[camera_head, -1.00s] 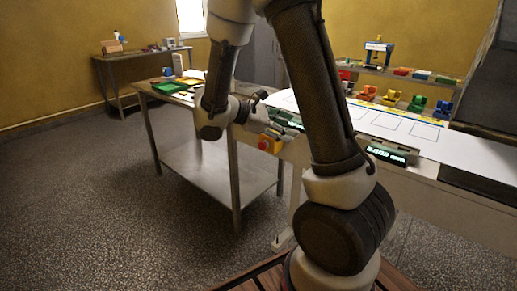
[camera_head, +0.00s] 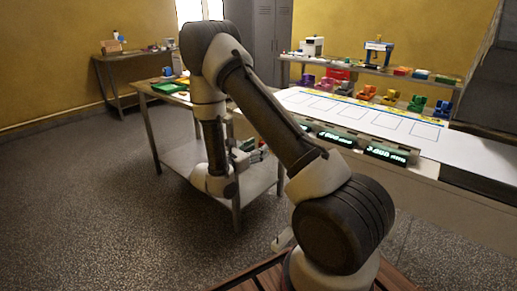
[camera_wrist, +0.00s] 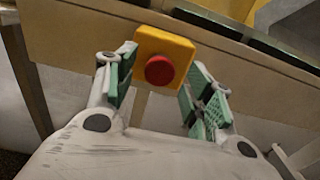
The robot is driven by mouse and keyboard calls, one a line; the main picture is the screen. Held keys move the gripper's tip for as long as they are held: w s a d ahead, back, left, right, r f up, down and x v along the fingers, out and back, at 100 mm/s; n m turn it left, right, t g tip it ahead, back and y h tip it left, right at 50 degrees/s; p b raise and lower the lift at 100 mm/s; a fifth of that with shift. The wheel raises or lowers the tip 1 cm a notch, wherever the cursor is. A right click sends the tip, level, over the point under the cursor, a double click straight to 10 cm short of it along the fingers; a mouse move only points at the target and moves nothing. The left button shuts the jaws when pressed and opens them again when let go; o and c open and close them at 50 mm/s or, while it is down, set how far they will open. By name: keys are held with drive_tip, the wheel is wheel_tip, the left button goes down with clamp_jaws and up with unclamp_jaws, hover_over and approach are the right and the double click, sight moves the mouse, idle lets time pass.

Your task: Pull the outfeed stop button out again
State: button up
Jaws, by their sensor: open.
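The outfeed stop button is a round red cap (camera_wrist: 159,70) on a yellow box (camera_wrist: 176,46), fixed to the side of the beige conveyor frame in the wrist view. My gripper (camera_wrist: 161,63) is open, with one green-padded finger to the left of the button and one to the right. The red cap shows in the gap between them, and no finger visibly touches it. How far the fingertips reach along the cap is unclear. In the head view my gripper (camera_head: 249,154) is low beside the conveyor's side, and the button is mostly hidden there.
The white conveyor top (camera_head: 455,151) runs along the right, with lit green displays (camera_head: 386,153) on its side. A steel table (camera_head: 172,97) stands behind my gripper. The floor at left is clear.

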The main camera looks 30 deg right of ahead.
drive_tip(key=shift+w+d, duration=0.2)
drive_tip(key=shift+d, duration=0.35)
clamp_jaws()
drive_tip(key=shift+s+a, duration=0.25)
drive_tip(key=shift+a, duration=0.35)
unclamp_jaws()
drive_tip(key=shift+a, duration=0.1)
drive_tip(key=v, duration=1.2)
